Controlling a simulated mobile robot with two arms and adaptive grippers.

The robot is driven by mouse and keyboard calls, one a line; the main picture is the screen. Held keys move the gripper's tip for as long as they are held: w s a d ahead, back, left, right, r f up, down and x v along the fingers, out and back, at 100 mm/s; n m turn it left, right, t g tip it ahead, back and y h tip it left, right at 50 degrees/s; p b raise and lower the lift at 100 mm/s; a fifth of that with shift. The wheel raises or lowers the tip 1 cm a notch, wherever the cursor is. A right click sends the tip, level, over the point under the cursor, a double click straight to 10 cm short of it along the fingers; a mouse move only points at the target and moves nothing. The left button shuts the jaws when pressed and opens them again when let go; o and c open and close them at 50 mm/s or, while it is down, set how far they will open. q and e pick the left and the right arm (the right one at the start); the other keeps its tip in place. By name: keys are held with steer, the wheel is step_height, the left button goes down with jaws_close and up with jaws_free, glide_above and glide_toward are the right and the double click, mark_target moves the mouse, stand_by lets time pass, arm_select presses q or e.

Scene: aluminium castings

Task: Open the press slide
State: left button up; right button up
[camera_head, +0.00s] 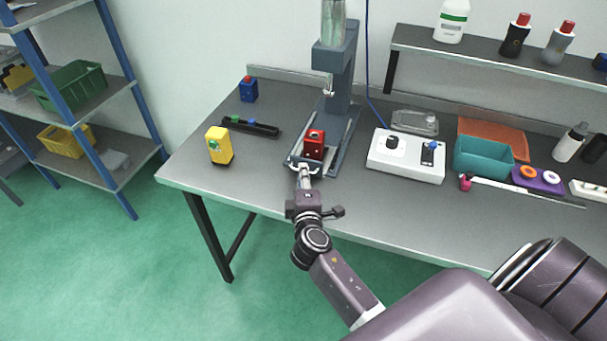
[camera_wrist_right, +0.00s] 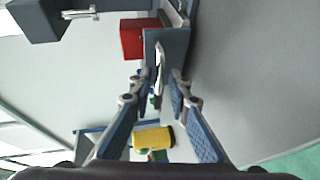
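The press (camera_head: 338,75) stands at the back of the table, a grey-blue column over a low base with rails. Its slide (camera_wrist_right: 166,45) carries a red block with a dark round spot (camera_head: 314,144). The slide's silver bar handle (camera_wrist_right: 160,68) faces the table's front edge. My right gripper (camera_head: 304,176) is at this handle. In the wrist view the right gripper's fingers (camera_wrist_right: 159,82) stand apart, one on each side of the handle, with a gap visible. Contact with the handle cannot be told. My left gripper is not in view.
A yellow box (camera_head: 219,146), a black tray (camera_head: 250,127) and a blue box (camera_head: 248,90) stand left of the press. A white control box (camera_head: 406,157) and a teal bin (camera_head: 483,158) are to the right. The table front left of my arm is clear.

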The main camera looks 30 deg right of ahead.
steer(key=shift+o, duration=0.4)
steer(key=v, duration=1.2)
steer(key=shift+f, duration=0.1)
